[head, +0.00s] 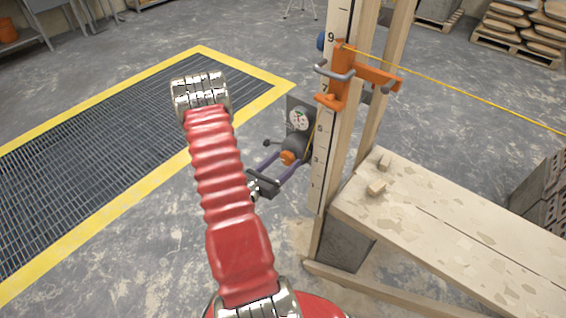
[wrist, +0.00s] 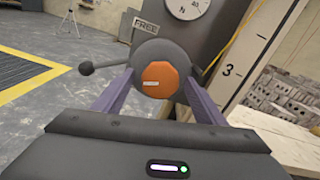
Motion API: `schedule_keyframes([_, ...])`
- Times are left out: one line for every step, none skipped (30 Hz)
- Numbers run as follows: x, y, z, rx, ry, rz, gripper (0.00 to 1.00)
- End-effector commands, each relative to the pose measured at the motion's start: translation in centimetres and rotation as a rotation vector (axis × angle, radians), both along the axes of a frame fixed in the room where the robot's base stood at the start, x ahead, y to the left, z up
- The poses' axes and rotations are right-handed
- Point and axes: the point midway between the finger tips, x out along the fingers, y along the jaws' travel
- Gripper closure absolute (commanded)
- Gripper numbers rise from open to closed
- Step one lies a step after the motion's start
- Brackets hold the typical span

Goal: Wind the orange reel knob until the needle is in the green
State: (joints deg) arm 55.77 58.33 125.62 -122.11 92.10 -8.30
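The orange reel knob (head: 288,157) sits on the front of a dark round reel (head: 294,145) on the side of the upright post. In the wrist view the knob (wrist: 160,80) is eight-sided with a small pale mark. My gripper (head: 284,164) points at it, with one purple finger on each side of the knob in the wrist view (wrist: 161,88). The fingers look spread, with narrow gaps beside the knob; contact is not visible. A white dial (head: 298,119) is above the reel. Its needle is too small to read, and the wrist view cuts the dial (wrist: 188,7) off.
A ball-ended lever (wrist: 86,68) sticks out left of the reel, beside a FREE label (wrist: 145,27). The numbered post (head: 323,150) stands right of the reel and carries an orange bracket (head: 345,75) with a taut yellow line.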

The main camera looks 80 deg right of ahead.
Motion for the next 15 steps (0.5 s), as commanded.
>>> schedule_keyframes([0.0,0.01,0.0,0.0,0.0,0.0,0.38])
schedule_keyframes([0.0,0.01,0.0,0.0,0.0,0.0,0.4])
schedule_keyframes([0.01,0.02,0.0,0.0,0.0,0.0,0.43])
schedule_keyframes([0.01,0.02,0.0,0.0,0.0,0.0,0.45])
schedule_keyframes([0.01,0.02,0.0,0.0,0.0,0.0,0.47])
schedule_keyframes([0.01,0.02,0.0,0.0,0.0,0.0,0.5])
schedule_keyframes([0.01,0.02,0.0,0.0,0.0,0.0,0.52])
schedule_keyframes([0.01,0.02,0.0,0.0,0.0,0.0,0.54])
schedule_keyframes([0.01,0.02,0.0,0.0,0.0,0.0,0.57])
schedule_keyframes([0.01,0.02,0.0,0.0,0.0,0.0,0.59])
schedule_keyframes([0.01,0.02,0.0,0.0,0.0,0.0,0.61])
schedule_keyframes([0.02,0.02,0.0,0.0,0.0,0.0,0.64])
schedule_keyframes([0.02,0.02,0.0,0.0,0.0,0.0,0.66])
schedule_keyframes([0.02,0.02,0.0,0.0,0.0,0.0,0.68])
schedule_keyframes([0.02,0.02,0.0,0.0,0.0,0.0,0.71])
